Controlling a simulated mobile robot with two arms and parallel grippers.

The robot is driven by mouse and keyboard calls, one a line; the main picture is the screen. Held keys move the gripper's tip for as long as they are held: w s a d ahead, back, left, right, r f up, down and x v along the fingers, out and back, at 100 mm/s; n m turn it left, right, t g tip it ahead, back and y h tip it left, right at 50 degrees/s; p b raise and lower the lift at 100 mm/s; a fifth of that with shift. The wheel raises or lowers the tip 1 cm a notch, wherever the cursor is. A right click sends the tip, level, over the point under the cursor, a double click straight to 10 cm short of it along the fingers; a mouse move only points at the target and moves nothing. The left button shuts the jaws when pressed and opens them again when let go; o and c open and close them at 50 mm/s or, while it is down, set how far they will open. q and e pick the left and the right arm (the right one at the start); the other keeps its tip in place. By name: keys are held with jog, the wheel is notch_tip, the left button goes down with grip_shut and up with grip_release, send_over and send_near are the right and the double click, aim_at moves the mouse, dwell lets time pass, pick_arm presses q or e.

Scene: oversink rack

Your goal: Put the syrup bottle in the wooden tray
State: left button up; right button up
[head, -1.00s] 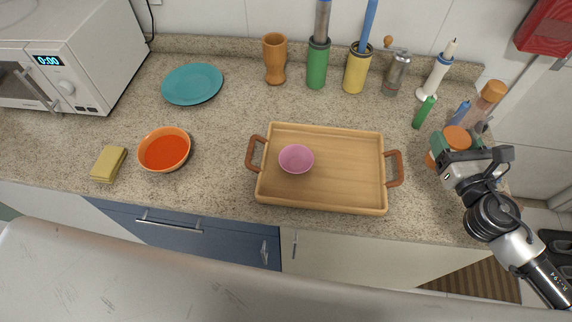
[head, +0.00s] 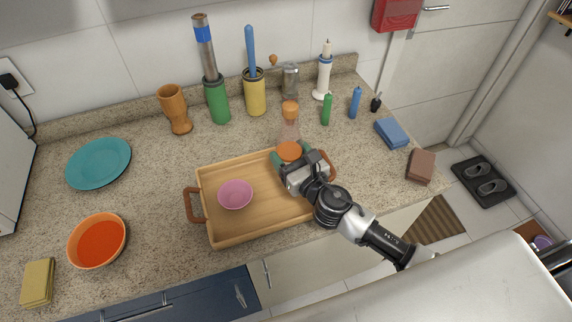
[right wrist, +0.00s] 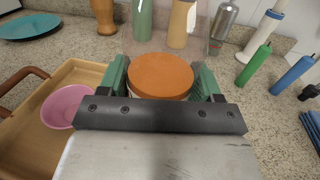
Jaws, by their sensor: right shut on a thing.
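The wooden tray (head: 225,240) stands on the counter with a pink bowl (head: 235,194) inside; its left part shows in the right wrist view (right wrist: 30,120). My right gripper (head: 290,160) is shut on the syrup bottle (head: 288,131) over the tray's far right part. The bottle's orange cap and pale body stick out beyond the fingers in the head view. An orange round part (right wrist: 160,75) sits between the green fingertips in the right wrist view. The gripper hides part of the bottle and the tray's right end. I cannot tell its exact height. My left gripper is not in view.
Green (head: 218,103) and yellow (head: 255,97) canisters and a wooden cup (head: 175,110) stand behind the tray. Small green (head: 326,110) and blue (head: 355,103) bottles stand to the right. An orange bowl (head: 97,241) is at left. The tray's middle floor is bare.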

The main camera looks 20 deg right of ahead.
jog(key=shift+w+a+f, duration=0.1)
jog(key=shift+a+f, duration=0.05)
jog(key=shift+a, duration=0.15)
notch_tip(320, 180, down, 4)
jog(key=shift+f+b, duration=0.1)
jog(key=shift+b, duration=0.95)
jog(key=o, duration=1.1)
